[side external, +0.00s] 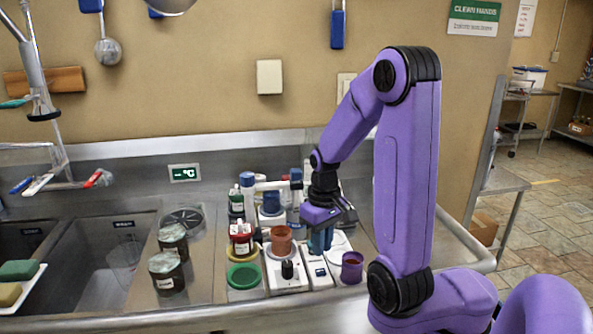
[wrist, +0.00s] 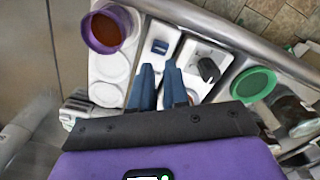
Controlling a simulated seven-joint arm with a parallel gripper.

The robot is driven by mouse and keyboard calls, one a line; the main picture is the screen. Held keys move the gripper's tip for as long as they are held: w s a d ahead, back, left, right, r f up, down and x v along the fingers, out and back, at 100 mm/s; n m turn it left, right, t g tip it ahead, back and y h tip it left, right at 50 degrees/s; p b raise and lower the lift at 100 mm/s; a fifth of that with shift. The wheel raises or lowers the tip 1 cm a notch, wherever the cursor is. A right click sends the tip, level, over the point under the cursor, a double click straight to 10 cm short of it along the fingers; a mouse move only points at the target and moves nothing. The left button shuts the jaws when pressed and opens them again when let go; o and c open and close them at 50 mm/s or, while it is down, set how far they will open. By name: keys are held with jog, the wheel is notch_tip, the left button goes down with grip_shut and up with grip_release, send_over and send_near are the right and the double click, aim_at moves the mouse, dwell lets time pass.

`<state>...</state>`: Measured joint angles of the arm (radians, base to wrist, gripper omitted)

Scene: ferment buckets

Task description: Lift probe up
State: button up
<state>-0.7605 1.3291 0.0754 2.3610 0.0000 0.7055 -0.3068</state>
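I cannot pick out the probe with certainty in either view. My gripper (side external: 321,244) points down over the white devices at the counter's middle. In the wrist view its two blue fingers (wrist: 159,68) stand a little apart, with a narrow gap and nothing visible between them. Below and around them are a white block with a blue switch (wrist: 160,46) and a white unit with a black knob (wrist: 208,68). My gripper hides part of what stands behind it.
A purple cup with reddish contents (side external: 352,268) stands right of my gripper. A terracotta cup (side external: 281,240), a green ring-shaped piece (side external: 243,276) and blue-topped bottles (side external: 247,181) stand to its left. Two dark-labelled jars (side external: 166,273) are near the sink (side external: 110,262).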

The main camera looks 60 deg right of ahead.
jog(key=o, duration=0.5)
jog(key=shift+w+d+r, duration=0.2)
jog(key=shift+w+d, duration=0.05)
jog(key=shift+w, duration=0.05)
jog(key=shift+o, duration=0.5)
jog(key=w+d+r+m, duration=0.2)
jog(key=w+d+r, duration=0.5)
jog(key=w+r, duration=0.4)
jog(key=shift+d+r+m, duration=0.3)
jog(key=shift+m, duration=0.1)
notch_tip(320, 180, up, 15)
jog(key=m, duration=0.3)
send_over(296, 170)
notch_tip(296, 170, down, 17)
jog(key=shift+f, duration=0.15)
